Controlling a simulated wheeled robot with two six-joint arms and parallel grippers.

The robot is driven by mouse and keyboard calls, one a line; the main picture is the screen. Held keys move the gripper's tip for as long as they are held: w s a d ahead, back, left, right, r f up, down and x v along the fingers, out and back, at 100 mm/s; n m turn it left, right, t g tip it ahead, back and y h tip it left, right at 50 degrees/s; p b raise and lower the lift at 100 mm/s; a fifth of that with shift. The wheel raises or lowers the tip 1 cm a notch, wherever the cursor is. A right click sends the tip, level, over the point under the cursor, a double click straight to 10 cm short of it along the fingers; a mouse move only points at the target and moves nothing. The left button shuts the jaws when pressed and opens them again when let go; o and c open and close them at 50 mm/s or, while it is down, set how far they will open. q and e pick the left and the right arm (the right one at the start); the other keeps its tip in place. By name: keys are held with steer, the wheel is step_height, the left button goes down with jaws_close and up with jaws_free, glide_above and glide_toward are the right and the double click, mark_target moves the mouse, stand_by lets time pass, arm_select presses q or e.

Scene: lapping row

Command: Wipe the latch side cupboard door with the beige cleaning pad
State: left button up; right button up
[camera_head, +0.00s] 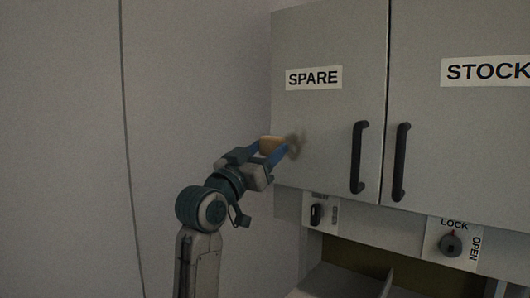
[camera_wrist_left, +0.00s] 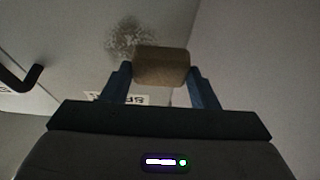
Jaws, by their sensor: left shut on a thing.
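The beige cleaning pad (camera_head: 271,142) is held between the blue fingers of my left gripper (camera_head: 274,148). It also shows as a beige block in the left wrist view (camera_wrist_left: 161,67). The pad is close to the grey cupboard door labelled SPARE (camera_head: 325,115), near its lower left edge. I cannot tell if it touches the door. A brownish smudge (camera_head: 295,144) on this door lies just right of the pad; in the left wrist view the smudge (camera_wrist_left: 130,36) is partly behind the pad. My right gripper is not in view.
The SPARE door has a black handle (camera_head: 358,157) on its right side. A door labelled STOCK (camera_head: 465,130) with its own handle (camera_head: 400,162) adjoins it. A LOCK/OPEN knob (camera_head: 450,244) and a small black switch (camera_head: 316,214) sit below. A plain wall (camera_head: 190,80) is at left.

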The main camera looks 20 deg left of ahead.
arm_select(q)
steer(key=shift+w+d, duration=0.1)
steer(key=shift+w, duration=0.25)
steer(key=shift+w+d, duration=0.2)
steer(key=shift+w, duration=0.35)
steer(key=shift+d, duration=0.1)
